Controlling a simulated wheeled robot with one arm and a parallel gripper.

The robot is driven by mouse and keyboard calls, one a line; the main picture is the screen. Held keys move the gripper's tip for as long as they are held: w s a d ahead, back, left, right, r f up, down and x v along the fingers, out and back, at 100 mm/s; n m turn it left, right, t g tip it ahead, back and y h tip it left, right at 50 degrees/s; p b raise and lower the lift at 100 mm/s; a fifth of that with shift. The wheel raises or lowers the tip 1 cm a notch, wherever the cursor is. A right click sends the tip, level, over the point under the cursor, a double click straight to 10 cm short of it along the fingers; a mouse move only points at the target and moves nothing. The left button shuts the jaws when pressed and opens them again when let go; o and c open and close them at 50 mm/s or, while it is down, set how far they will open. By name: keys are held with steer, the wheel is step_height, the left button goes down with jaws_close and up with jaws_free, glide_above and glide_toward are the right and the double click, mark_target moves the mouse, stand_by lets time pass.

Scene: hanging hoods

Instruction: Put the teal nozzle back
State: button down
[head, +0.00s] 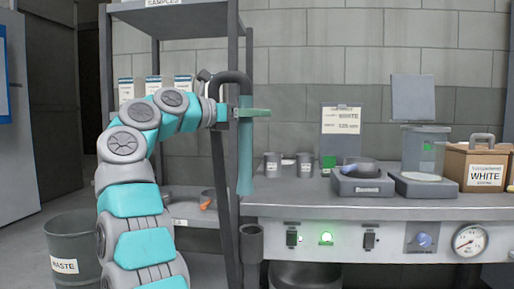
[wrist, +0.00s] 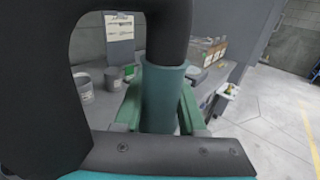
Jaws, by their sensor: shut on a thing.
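The teal nozzle (head: 245,155) hangs upright in my gripper (head: 252,113), with a thick dark hose (head: 233,77) curving over from its top. My gripper is shut around its upper part; the green fingers (wrist: 160,112) lie on both sides of the nozzle (wrist: 162,85) in the wrist view. The nozzle's lower end is free in the air. An open dark grey cup-shaped holder (head: 251,244) is fixed at the bench's left front corner, below the nozzle's lower end with a gap between. The holder is not clear in the wrist view.
The bench (head: 360,207) carries metal cups (head: 305,165), a scale-like device (head: 362,180) and a box labelled WHITE (head: 487,167). A grey shelf rack (head: 232,200) stands close behind the nozzle. A waste bin (head: 73,247) stands on the floor at left.

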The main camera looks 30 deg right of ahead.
step_height(320, 180, down, 10)
steer(key=w+d+g+b, duration=0.1)
steer(key=d+b, duration=0.1)
steer(key=b, duration=0.3)
steer(key=shift+r+m+b, duration=0.25)
steer(key=shift+m+b, duration=0.15)
steer(key=shift+d+f, duration=0.1)
stand_by(0.8)
step_height(320, 180, down, 9)
steer(key=b, duration=0.3)
stand_by(2.2)
steer(key=shift+f, duration=0.15)
steer(key=shift+c, duration=2)
jaws_free()
